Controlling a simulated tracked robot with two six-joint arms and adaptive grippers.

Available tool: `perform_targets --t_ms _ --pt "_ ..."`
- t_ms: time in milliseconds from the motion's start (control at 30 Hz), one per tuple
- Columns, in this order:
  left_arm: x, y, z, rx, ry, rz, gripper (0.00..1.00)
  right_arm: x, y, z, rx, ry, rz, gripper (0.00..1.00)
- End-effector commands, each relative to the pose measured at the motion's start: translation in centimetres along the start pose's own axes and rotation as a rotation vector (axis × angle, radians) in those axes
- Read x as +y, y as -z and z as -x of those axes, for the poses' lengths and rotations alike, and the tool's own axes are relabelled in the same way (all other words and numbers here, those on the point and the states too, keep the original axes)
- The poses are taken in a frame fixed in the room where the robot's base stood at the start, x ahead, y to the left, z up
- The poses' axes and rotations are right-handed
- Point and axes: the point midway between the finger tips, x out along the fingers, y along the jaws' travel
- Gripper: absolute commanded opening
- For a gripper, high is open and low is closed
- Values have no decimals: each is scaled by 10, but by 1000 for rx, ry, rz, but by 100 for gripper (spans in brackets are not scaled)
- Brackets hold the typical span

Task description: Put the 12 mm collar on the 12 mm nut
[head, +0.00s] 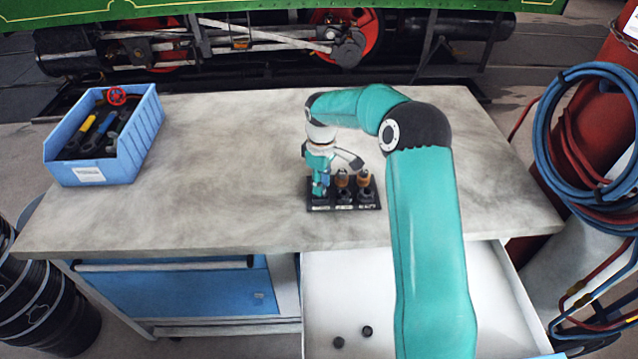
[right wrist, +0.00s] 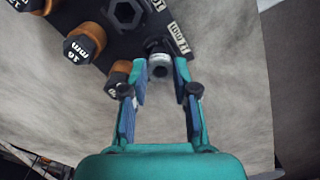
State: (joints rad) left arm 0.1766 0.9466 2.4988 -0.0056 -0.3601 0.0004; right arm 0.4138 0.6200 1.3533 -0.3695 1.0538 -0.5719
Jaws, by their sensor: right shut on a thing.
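My right gripper (head: 319,188) is pointed down at the left end of a small black rack (head: 342,208) on the bench. In the right wrist view, my right gripper (right wrist: 160,74) has its fingers closed on a dark grey hollow piece, which looks like the 12 mm collar (right wrist: 159,69). It is beside a white label (right wrist: 177,38) at the rack's end; the label seems to read 12 mm. The 12 mm nut is not clearly seen, being hidden by the collar and fingers. I cannot tell whether the collar touches it. My left gripper is out of view.
Brown pieces with black tops (right wrist: 80,47) stand along the rack, close to the fingers. An open drawer (head: 315,300) in front holds two dark rings (head: 367,331). A blue tool bin (head: 130,150) stands at the left. The bench between is clear.

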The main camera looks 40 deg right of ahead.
Motion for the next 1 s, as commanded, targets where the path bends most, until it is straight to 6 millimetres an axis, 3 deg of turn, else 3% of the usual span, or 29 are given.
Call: perform_targets --t_ms 1000 --pt "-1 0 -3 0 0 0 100 0 1 -5 0 0 1 0"
